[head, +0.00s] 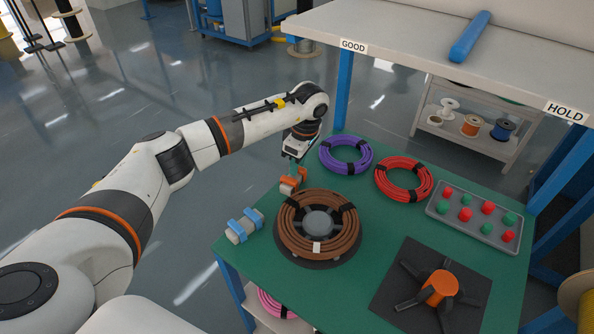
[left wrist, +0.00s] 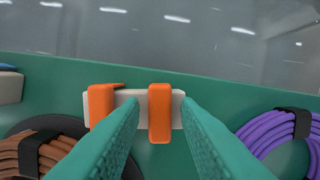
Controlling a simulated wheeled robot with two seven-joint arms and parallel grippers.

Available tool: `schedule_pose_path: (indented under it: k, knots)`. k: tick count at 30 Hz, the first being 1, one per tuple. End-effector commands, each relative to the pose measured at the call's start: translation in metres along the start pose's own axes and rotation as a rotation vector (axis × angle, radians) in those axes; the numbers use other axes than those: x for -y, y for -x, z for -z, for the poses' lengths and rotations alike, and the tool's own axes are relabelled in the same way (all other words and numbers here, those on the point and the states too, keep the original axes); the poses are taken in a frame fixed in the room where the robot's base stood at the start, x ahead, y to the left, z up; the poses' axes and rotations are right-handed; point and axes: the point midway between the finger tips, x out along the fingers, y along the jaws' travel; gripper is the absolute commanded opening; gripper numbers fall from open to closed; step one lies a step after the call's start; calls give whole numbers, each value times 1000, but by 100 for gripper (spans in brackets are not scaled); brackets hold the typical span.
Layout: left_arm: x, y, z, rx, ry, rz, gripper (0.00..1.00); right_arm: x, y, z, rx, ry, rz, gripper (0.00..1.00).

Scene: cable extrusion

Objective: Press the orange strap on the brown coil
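The brown coil (head: 291,241) lies on a round dark stand with a grey hub, on the green table. Black straps and a small white tag sit on it. It also shows in the left wrist view (left wrist: 65,150) at lower left. Behind it, two orange straps (left wrist: 160,112) sit around a pale block (left wrist: 129,98), apart from the coil; they show in the head view (head: 289,184) too. My left gripper (left wrist: 159,102) is open, its green fingers on either side of the right-hand orange strap, with gaps. Whether they touch the block is unclear. My right gripper is not in view.
A pale block with blue straps (head: 247,220) lies left of the coil. Purple (head: 346,155) and red (head: 403,179) coils lie behind and right. A grey tray (head: 474,214) of red and green pieces and a black fixture with orange hub (head: 440,288) stand right. A shelf overhangs behind.

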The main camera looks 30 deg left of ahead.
Motion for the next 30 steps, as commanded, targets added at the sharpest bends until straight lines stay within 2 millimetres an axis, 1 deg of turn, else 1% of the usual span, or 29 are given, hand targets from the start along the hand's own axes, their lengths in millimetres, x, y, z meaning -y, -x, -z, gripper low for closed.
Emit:
schedule_pose_path:
  k: [1, 6, 12, 16, 30]
  knots:
    - [0, 0, 0, 0, 0, 0, 29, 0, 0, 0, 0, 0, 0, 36]
    - [0, 0, 0, 0, 0, 0, 3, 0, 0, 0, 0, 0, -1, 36]
    - [0, 0, 0, 0, 0, 0, 2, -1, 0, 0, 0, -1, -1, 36]
    - [0, 5, -1, 0, 0, 1, 2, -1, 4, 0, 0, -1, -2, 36]
    - [0, 43, -7, 0, 0, 1, 2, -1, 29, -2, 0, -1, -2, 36]
